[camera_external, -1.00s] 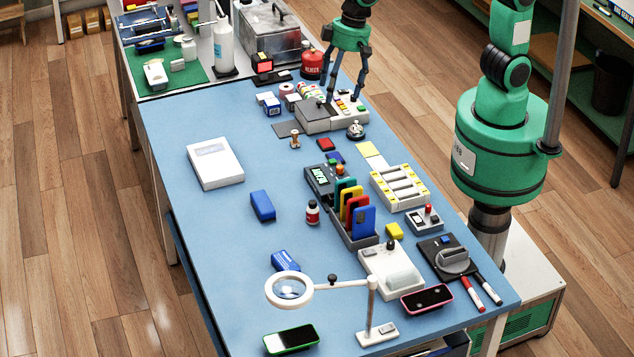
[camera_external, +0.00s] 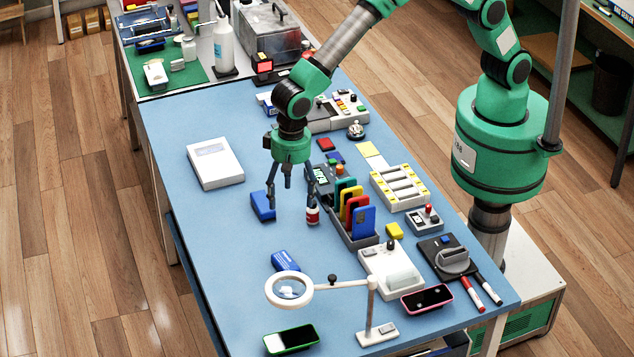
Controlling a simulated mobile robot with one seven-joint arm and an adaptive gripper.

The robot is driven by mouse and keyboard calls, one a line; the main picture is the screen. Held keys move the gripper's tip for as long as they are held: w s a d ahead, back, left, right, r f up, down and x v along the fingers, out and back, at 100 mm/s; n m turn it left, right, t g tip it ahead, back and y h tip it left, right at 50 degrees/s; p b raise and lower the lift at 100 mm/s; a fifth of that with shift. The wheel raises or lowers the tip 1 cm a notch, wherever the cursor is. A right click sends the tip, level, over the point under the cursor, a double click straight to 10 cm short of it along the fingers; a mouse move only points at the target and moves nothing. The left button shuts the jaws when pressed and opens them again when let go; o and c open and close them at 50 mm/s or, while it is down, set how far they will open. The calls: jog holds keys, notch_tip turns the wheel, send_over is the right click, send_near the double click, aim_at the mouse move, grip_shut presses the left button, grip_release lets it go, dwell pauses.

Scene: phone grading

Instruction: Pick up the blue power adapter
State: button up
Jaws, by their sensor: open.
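A plain blue block (camera_external: 260,206), which looks like the blue power adapter, lies on the blue table mat left of centre. My gripper (camera_external: 292,208) is open and points down, with its fingers spread. I cannot tell whether either finger touches anything. Nothing shows between the fingers. A second blue item with white print (camera_external: 285,261) lies nearer the front.
A rack of coloured phones (camera_external: 364,222) stands right of my gripper. A ring magnifier (camera_external: 290,289) on an arm stands at the front. A white box (camera_external: 215,164) lies at the left. The mat between the white box and the blue block is clear.

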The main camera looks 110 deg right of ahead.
notch_tip(320, 180, down, 7)
jog(key=w+a+m, duration=0.1)
jog(key=w+a, duration=0.1)
jog(key=shift+a+m, duration=0.2)
jog(key=shift+m, duration=0.1)
send_over(289, 259)
jog(key=shift+w+f+b, duration=0.15)
jog(key=shift+f+b, duration=0.15)
jog(key=shift+f, duration=3.95)
jog(key=shift+f, duration=0.1)
jog(key=shift+a+f+b, duration=0.1)
jog(key=shift+f+b, duration=0.2)
jog(key=shift+f, duration=2.25)
jog(key=shift+c, duration=0.5)
jog(key=c, duration=1.3)
